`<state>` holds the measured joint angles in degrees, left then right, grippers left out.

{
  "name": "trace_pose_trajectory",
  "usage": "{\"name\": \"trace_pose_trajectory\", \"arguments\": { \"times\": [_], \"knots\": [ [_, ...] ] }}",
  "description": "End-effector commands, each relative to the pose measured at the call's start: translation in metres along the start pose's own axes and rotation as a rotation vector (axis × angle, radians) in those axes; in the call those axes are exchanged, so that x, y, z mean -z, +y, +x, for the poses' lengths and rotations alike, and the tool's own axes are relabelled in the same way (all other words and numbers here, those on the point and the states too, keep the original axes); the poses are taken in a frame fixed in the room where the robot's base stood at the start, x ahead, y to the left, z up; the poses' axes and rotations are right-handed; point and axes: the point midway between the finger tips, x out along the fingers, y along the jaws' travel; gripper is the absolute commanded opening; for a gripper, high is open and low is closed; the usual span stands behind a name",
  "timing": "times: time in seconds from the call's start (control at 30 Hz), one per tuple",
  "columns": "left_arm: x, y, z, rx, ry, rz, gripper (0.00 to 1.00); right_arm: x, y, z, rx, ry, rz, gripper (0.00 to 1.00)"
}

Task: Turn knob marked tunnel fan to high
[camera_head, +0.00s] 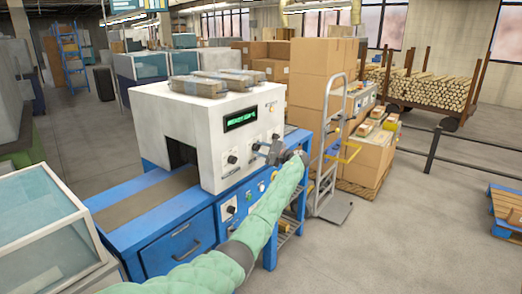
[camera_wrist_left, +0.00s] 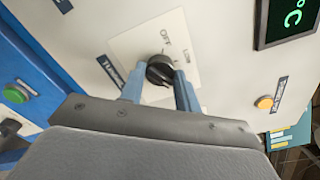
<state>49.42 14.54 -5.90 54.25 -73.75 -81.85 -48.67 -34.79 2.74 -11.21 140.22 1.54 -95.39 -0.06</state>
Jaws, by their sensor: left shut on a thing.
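The black knob (camera_wrist_left: 160,70) sits on a pale square plate (camera_wrist_left: 122,44) on the machine's white front panel. The plate shows the words OFF and LOW; the high mark is not visible. A dark label beside it (camera_wrist_left: 110,69) reads in part "TUNNEL". My left gripper (camera_wrist_left: 159,84) has its two blue fingers on either side of the knob, closed on it. The knob's pointer direction is not clear. In the head view my left gripper (camera_head: 268,152) is at the front of the white tunnel machine (camera_head: 205,110). My right gripper is in neither view.
A green display (camera_wrist_left: 288,18) and an orange button (camera_wrist_left: 264,103) are right of the knob in the wrist view. A green button (camera_wrist_left: 15,94) is at left. A hand truck (camera_head: 330,165) and stacked cartons (camera_head: 318,75) stand right of the machine.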

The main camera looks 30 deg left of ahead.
Motion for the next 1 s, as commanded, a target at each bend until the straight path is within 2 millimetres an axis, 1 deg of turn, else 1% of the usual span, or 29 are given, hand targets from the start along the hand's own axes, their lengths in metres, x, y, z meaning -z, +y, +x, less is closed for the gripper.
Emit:
{"name": "trace_pose_trajectory", "arguments": {
  "times": [0.03,0.07,0.1,0.17,0.43,0.53,0.67,0.9,1.0],
  "knots": [
    [0.001,0.000,-0.001,0.001,0.002,0.000,0.09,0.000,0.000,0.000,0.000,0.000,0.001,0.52],
    [0.001,0.000,-0.001,0.001,0.002,0.000,0.36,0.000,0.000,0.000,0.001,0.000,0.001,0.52],
    [0.001,0.000,-0.001,0.001,0.002,0.000,0.44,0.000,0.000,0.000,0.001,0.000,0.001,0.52],
    [0.001,0.000,-0.001,0.001,0.001,0.000,0.54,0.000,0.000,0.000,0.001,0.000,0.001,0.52],
    [0.000,0.000,-0.001,0.000,0.001,-0.001,0.54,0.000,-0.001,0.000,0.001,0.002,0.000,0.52],
    [0.001,0.001,-0.006,0.001,0.001,-0.001,0.54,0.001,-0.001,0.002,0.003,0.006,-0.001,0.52],
    [0.002,0.002,-0.022,0.001,0.003,-0.002,0.54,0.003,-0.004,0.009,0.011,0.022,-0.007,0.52],
    [0.003,0.002,-0.059,0.000,0.003,-0.001,0.54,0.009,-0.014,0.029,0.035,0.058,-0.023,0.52],
    [0.002,0.001,-0.070,0.001,0.002,-0.001,0.54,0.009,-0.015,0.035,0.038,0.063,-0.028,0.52]
  ]
}}
